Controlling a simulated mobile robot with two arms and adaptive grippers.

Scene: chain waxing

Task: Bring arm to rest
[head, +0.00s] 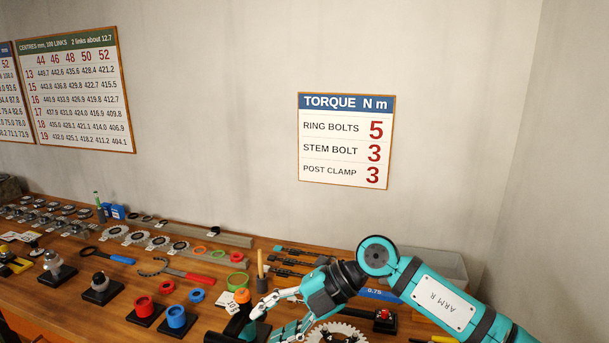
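My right arm, marked ARM R, comes in from the lower right over the workbench (205,262). My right gripper (266,323) is at its end, low in the head view, with its two fingers spread apart. No held object shows between the fingers. A dark item with an orange top (242,296) and a small white tag (231,307) stand just left of the fingertips; whether they touch cannot be told. A toothed ring (345,328) lies beneath the wrist, partly hidden. My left gripper is not in view.
Red (144,306) and blue (176,316) cups stand on black bases left of the gripper. A red-handled tool (185,276) and several sprockets lie behind. A grey bin (430,262) stands behind my arm. The wall carries a torque sign (346,141) and a centres chart (78,91).

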